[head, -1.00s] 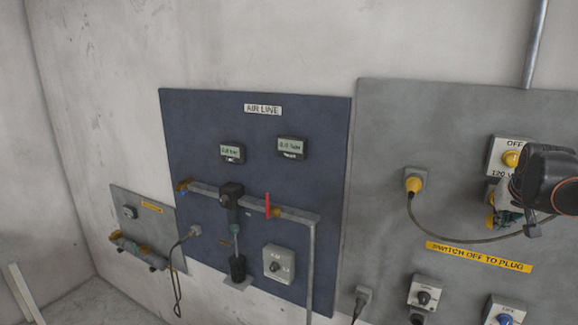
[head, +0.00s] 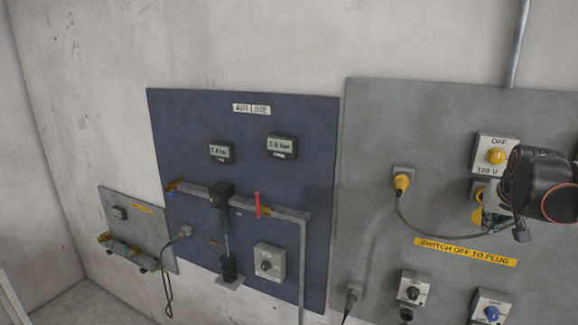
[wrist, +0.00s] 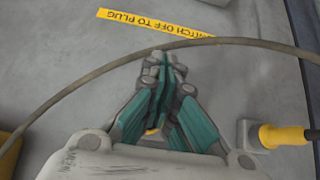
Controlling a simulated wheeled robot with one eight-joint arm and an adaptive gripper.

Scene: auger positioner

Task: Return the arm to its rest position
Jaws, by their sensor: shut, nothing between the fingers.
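My gripper (wrist: 165,62) points away from the wrist camera, its teal-lined fingers closed together at the tips with nothing between them. In the head view my gripper is at the right, partly hidden by my dark wrist, in front of the grey panel (head: 380,130). In the wrist view a cable (wrist: 75,85) arches across the picture near the fingertips; I cannot tell whether it touches them. The yellow plug (head: 401,183) sits in a socket on the grey panel, its cable running to the right towards my wrist.
The blue air line panel (head: 185,120) stands left of the grey one, with two displays, pipes and a red lever (head: 257,205). Rotary switches (head: 412,290) sit low on the grey panel. A small panel (head: 150,225) is at the far left. Bare wall shows above.

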